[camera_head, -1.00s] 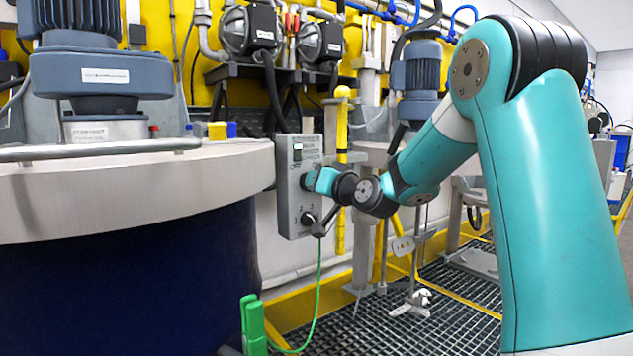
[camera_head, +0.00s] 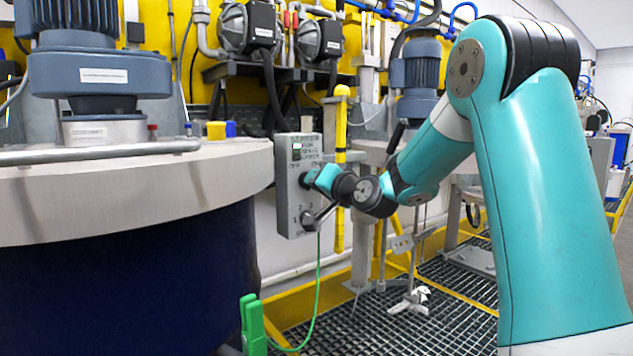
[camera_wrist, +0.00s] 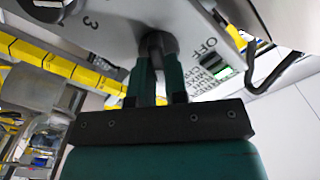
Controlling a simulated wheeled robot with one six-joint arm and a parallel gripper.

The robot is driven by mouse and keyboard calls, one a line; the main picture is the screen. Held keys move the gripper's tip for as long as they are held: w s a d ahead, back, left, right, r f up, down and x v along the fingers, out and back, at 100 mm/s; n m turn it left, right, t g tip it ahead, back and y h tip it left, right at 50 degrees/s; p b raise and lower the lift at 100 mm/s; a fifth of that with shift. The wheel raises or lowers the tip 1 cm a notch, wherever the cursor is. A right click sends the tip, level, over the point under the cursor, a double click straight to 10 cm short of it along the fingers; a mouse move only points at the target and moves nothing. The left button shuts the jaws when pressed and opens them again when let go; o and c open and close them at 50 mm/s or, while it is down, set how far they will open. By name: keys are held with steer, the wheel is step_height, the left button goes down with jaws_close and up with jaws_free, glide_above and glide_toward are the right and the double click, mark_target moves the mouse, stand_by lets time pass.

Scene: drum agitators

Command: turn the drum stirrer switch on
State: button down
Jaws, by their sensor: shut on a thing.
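The stirrer switch is a dark rotary knob (camera_wrist: 157,42) on a grey control box (camera_head: 284,190), which is fixed beside the drum. The box also shows close up in the wrist view (camera_wrist: 120,30), with "3" to one side of the knob and "OFF" to the other. My gripper (camera_wrist: 158,62) is shut on the knob, with one finger on each side of it.
A large drum (camera_head: 120,270) with a metal rim and a motor (camera_head: 100,70) fills the left. A yellow post (camera_head: 341,130) stands just right of the box. A green clamp (camera_head: 252,325) with a green cable hangs below. Metal grating (camera_head: 370,325) covers the floor.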

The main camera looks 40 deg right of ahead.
steer(key=c, duration=1.1)
jaws_free()
steer(key=shift+d, duration=0.1)
steer(key=shift+c, duration=0.2)
steer(key=shift+s, duration=0.15)
steer(key=s+b, duration=0.3)
steer(key=s, duration=1.4)
steer(key=shift+d+b, duration=0.3)
steer(key=shift+b, duration=0.1)
